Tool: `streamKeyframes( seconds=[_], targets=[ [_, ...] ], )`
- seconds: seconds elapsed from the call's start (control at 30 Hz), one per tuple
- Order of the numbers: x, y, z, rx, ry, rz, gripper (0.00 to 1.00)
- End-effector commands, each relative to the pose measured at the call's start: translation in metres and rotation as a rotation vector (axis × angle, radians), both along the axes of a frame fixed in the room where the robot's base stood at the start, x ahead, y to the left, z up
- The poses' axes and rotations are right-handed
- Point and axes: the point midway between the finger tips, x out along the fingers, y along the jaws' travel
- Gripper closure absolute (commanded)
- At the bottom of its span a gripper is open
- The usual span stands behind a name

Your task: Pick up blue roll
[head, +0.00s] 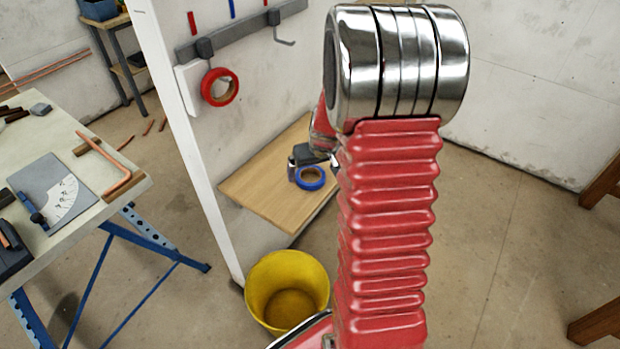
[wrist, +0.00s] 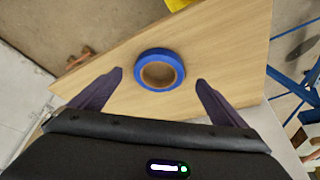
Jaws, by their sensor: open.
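The blue roll (head: 311,178) lies flat on a wooden shelf (head: 258,185) in the head view. In the wrist view the blue roll (wrist: 160,70) shows whole, with a brown core, on the bare wood of the shelf (wrist: 215,45). My gripper (wrist: 160,80) is open and empty, its two dark fingers spread on either side of the roll's near part. The fingers do not visibly touch the roll. In the head view my gripper (head: 306,160) is partly hidden behind my red arm.
A red roll (head: 220,87) hangs from a hook on the wall rail (head: 240,30) above the shelf. A yellow bucket (head: 287,290) stands on the floor below. A white partition edge (head: 185,140) borders the shelf's left. A workbench (head: 100,165) with tools stands at left.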

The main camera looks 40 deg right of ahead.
Motion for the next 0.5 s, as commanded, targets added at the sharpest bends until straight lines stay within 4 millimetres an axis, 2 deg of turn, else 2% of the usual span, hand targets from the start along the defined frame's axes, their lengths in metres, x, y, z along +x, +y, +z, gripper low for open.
streamKeyframes(
  seconds=[0.3, 0.5],
  targets=[
    [0.012, -0.005, -0.032, 0.002, 0.002, -0.001, 0.05],
    [0.015, -0.006, -0.036, 0.000, 0.000, -0.001, 0.05]
  ],
)
